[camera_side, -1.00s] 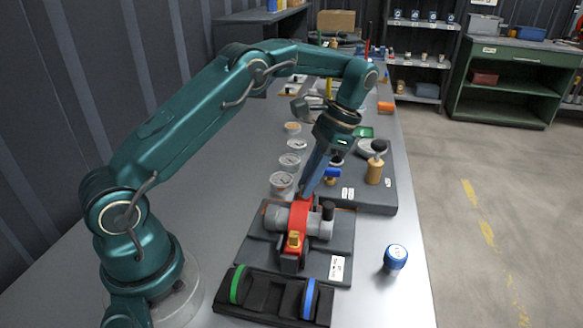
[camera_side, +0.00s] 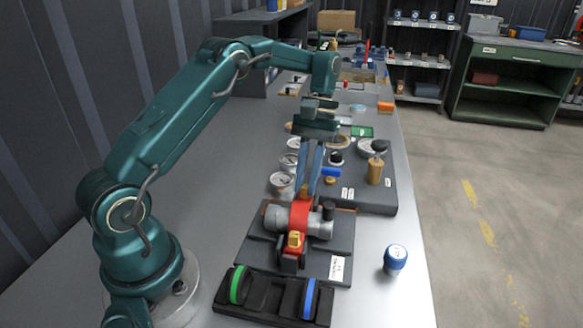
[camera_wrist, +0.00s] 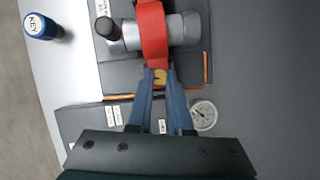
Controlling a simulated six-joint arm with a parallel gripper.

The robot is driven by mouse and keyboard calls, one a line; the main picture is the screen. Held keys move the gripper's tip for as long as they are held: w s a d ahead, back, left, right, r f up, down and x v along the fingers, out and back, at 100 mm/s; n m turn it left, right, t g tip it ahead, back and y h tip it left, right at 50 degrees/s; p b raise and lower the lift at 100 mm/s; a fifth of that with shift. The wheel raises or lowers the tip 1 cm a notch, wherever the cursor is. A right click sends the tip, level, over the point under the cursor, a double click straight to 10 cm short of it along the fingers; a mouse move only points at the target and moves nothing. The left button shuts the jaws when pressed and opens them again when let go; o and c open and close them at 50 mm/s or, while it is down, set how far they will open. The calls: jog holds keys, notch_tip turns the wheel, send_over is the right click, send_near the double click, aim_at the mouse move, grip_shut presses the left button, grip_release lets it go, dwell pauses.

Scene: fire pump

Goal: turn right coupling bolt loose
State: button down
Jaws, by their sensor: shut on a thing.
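The fire pump has a grey cylindrical body (camera_side: 283,218) with a red coupling band (camera_side: 301,216) around its middle. A yellow bolt (camera_side: 294,239) sits at the band's near end. Another yellow bolt (camera_wrist: 160,76) sits at the band's far end, in the wrist view. My gripper (camera_side: 308,193) points down there, its blue fingers on both sides of this far bolt. It is shut on the bolt; the fingers partly hide it. I cannot tell from the view how far the bolt is turned.
The pump rests on a dark base plate (camera_side: 258,248). A black rack (camera_side: 262,295) with green and blue rings stands in front. A blue-capped KEY jar (camera_side: 395,260) stands right, and a wooden-handled tool (camera_side: 375,172) stands behind it. Several gauges (camera_side: 281,182) line the back left.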

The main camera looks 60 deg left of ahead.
aim_at(306, 186)
jog(key=shift+n+t+h, duration=0.3)
jog(key=shift+n, duration=0.8)
jog(key=c, duration=0.8)
grip_release()
jog(key=shift+a, duration=0.1)
jog(key=shift+v, duration=2.2)
jog(key=shift+a+r, duration=0.1)
jog(key=shift+r, duration=0.2)
